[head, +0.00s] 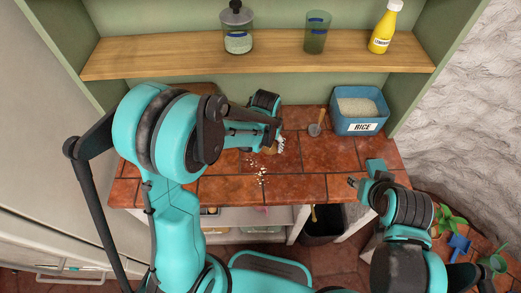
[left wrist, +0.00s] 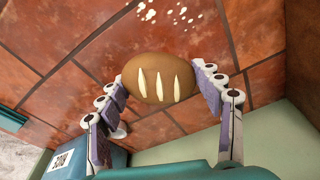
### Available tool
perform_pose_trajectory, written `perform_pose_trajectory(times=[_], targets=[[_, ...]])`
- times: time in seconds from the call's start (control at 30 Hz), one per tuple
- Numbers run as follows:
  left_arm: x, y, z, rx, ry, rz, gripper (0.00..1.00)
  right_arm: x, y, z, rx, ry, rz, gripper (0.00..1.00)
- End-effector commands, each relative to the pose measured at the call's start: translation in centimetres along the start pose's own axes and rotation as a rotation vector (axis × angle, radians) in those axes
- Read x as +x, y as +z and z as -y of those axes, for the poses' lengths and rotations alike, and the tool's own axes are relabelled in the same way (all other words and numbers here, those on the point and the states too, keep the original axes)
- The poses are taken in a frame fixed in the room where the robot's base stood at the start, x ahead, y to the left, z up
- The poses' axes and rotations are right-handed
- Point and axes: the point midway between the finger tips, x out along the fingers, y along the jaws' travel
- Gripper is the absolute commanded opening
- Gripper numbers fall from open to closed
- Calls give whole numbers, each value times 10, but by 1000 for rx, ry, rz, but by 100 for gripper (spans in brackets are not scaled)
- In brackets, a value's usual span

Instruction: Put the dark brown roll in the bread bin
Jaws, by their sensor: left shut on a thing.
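The brown roll (left wrist: 160,78), with three pale slashes on top, sits between the fingers of my left gripper (left wrist: 165,92) in the left wrist view. The gripper is shut on its sides. In the head view my left gripper (head: 272,142) is over the back middle of the tiled counter, and the roll is mostly hidden by it. My right gripper (head: 363,174) is at the counter's right front, its fingers apart and empty. A brown wooden edge (head: 200,88) shows behind my left arm; I cannot tell whether it belongs to the bread bin.
A blue rice container (head: 358,124) stands at the back right, with a small scoop (head: 315,129) beside it. White crumbs (head: 260,173) lie mid-counter. A wooden shelf (head: 270,60) above holds a jar, a green glass and a yellow bottle. The front right counter is mostly clear.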

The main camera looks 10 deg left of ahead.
Motion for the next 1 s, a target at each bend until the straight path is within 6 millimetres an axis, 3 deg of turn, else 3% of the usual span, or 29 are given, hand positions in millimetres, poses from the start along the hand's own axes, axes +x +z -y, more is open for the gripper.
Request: perform_pose_trajectory(times=[0.1, 0.23, 0.57, 0.97, 1.0], targets=[[13, -2, 20, -3, 0, 0, 38, 3, 2, 0, 0, 0, 0, 40], [18, -2, 28, -1, 0, 0, 38, 4, 2, 0, 0, 0, 0, 40], [57, 4, 28, 1, 0, 0, 38, 12, 9, 0, 0, 0, 0, 40], [62, 5, 28, 1, 0, 0, 38, 16, 11, 0, 0, 0, 0, 40], [60, 5, 28, 1, 0, 0, 76, 14, 10, 0, 0, 0, 0, 40]])
